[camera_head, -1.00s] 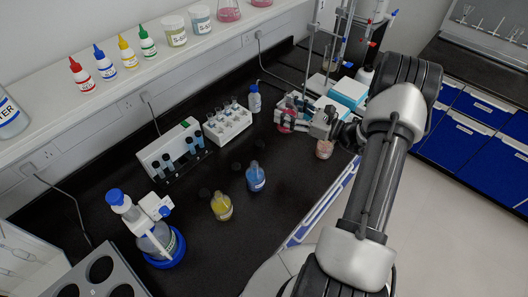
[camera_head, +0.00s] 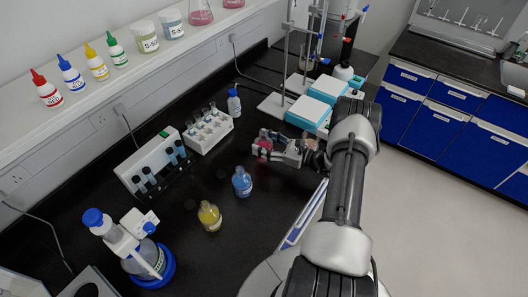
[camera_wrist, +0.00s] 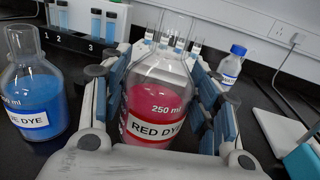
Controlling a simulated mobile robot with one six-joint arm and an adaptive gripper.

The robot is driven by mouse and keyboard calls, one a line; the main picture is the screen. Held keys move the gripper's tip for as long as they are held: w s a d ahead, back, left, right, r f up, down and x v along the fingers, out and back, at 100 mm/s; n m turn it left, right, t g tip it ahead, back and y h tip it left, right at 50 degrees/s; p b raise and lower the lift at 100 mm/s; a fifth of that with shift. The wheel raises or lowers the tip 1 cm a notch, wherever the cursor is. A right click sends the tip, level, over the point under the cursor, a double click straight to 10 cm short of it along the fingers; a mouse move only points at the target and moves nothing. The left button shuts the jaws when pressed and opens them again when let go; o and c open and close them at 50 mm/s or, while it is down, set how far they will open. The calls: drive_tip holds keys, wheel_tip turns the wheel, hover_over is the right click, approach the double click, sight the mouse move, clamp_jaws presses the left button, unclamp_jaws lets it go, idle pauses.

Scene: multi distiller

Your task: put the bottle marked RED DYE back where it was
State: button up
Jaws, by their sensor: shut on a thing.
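My gripper (camera_head: 278,149) is shut on the RED DYE bottle (camera_head: 263,145), a clear flask with red liquid. In the wrist view the RED DYE bottle (camera_wrist: 152,115) stands upright between the two fingers, its label facing me. Whether its base touches the bench is hidden. The blue dye bottle (camera_head: 242,182) stands nearer to me and slightly left of it; it also shows at the left of the wrist view (camera_wrist: 35,95). The yellow bottle (camera_head: 209,216) stands further along the same line.
A vial rack (camera_head: 208,130), a cuvette block (camera_head: 153,165) and a small white bottle (camera_head: 234,103) stand behind. White-and-blue hotplates (camera_head: 312,105) with stands are at the back right. A blue-capped dispenser (camera_head: 140,257) is at the front left. Small dark round things lie near the dye bottles.

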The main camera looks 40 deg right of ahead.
drive_tip(key=shift+f+b, duration=0.4)
drive_tip(key=shift+f, duration=1.55)
drive_tip(key=shift+f, duration=0.2)
drive_tip(key=o, duration=1.4)
